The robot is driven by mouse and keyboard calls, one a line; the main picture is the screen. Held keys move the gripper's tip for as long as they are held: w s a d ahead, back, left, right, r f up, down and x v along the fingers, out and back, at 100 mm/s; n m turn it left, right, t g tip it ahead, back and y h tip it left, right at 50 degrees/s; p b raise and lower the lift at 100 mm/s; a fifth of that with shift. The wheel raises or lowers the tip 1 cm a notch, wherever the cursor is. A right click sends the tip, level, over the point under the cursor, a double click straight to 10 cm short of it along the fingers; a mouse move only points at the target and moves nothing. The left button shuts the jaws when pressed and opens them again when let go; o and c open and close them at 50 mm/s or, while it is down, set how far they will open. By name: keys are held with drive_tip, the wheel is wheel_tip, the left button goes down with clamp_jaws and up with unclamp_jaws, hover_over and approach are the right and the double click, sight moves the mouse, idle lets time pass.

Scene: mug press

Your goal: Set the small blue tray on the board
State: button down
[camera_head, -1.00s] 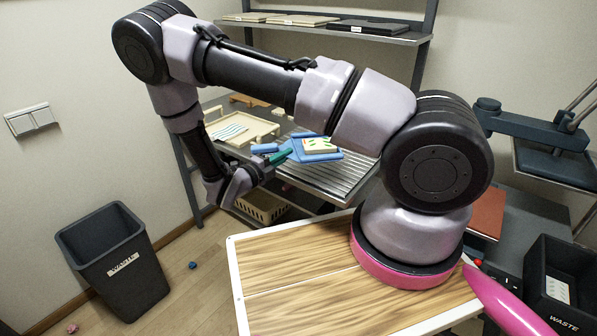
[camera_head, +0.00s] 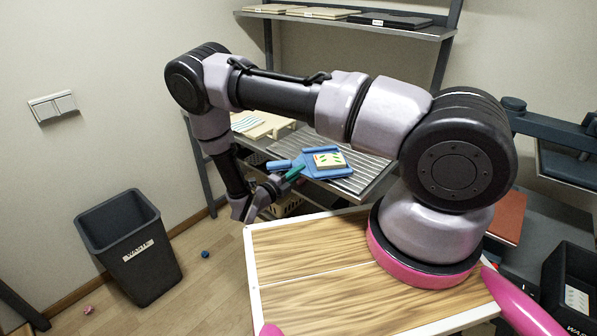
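The small blue tray (camera_head: 343,174) has a handle pointing left and a cream block with green and red marks lying in it. It appears in front of the ridged grey metal surface (camera_head: 372,172) of the far bench; the gap beneath it cannot be judged. My gripper (camera_head: 292,173) is at the tray's handle, a green fingertip along its near side. It appears shut on the handle; the other finger is hidden. I cannot tell which surface is the board; a wood-grain top with a white rim (camera_head: 310,255) lies nearer, under my arm's base.
A cream tray with striped contents (camera_head: 262,127) stands at the bench's left. A shelf (camera_head: 400,32) is above. A dark waste bin (camera_head: 130,245) and a blue scrap (camera_head: 205,254) are on the floor. A black waste box (camera_head: 575,290) is right. Most of the wood top is clear.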

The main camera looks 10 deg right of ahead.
drive_tip(key=shift+f, duration=0.55)
drive_tip(key=c, duration=1.1)
unclamp_jaws()
drive_tip(key=shift+o, duration=0.2)
drive_tip(key=shift+s+a+r, duration=0.1)
drive_tip(key=shift+a+r, duration=0.05)
drive_tip(key=shift+r, duration=0.5)
drive_tip(key=v, duration=1.1)
drive_tip(key=shift+s+a, duration=0.2)
drive_tip(key=shift+a, duration=0.05)
